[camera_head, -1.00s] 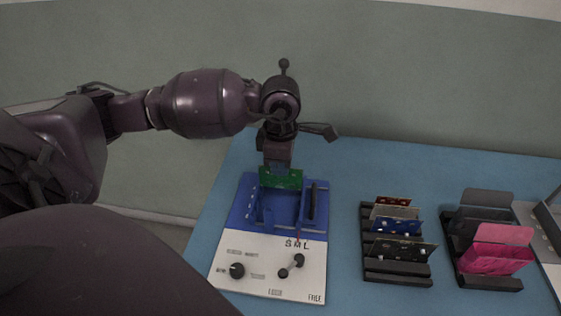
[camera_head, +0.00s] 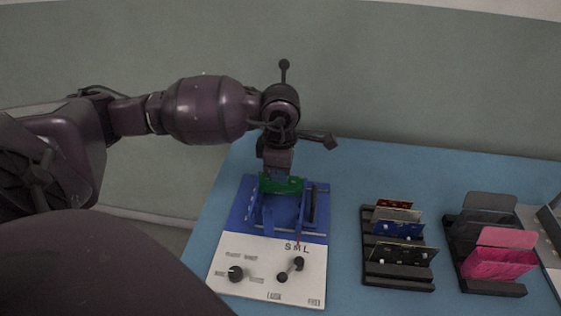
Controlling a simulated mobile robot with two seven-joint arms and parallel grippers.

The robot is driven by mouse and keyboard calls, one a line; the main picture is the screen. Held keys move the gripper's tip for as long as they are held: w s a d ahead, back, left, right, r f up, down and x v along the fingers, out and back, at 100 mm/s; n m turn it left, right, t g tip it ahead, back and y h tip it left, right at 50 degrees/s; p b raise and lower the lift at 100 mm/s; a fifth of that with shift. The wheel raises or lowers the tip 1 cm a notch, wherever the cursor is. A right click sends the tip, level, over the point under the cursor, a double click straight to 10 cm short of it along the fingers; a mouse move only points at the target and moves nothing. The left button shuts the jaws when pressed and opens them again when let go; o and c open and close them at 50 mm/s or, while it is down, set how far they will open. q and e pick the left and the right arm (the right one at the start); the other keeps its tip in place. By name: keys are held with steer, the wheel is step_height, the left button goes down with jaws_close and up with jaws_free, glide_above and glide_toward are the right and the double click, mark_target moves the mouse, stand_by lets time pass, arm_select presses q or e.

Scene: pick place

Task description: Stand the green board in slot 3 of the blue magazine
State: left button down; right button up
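The green board (camera_head: 282,186) is upright at the back part of the blue magazine (camera_head: 240,208). Its lower edge is at or just above the magazine; I cannot tell whether it sits in a slot. My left gripper (camera_head: 277,170) comes down from above and is shut on the board's top edge. The magazine is a blue frame with upright dividers, behind a white panel (camera_head: 228,263) with black knobs and the letters S M L. Slot numbers cannot be read. My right gripper is not in view.
A black rack (camera_head: 399,277) right of the magazine holds several boards, red, tan, blue and dark. A second black rack (camera_head: 493,287) further right holds pink and dark grey plates. Grey equipment (camera_head: 551,222) stands at the right edge. The blue table (camera_head: 344,215) is bare between magazine and first rack.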

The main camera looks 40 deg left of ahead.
arm_select(q)
steer(key=shift+f+b, duration=0.35)
steer(key=shift+f, duration=0.55)
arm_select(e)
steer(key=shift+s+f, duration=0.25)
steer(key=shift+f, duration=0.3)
arm_select(q)
steer(key=c, duration=1.3)
jaws_free()
steer(key=shift+c, duration=0.9)
steer(key=shift+r, duration=0.15)
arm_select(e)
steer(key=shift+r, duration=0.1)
arm_select(q)
steer(key=shift+r+p, duration=1.65)
steer(key=shift+r, duration=2.25)
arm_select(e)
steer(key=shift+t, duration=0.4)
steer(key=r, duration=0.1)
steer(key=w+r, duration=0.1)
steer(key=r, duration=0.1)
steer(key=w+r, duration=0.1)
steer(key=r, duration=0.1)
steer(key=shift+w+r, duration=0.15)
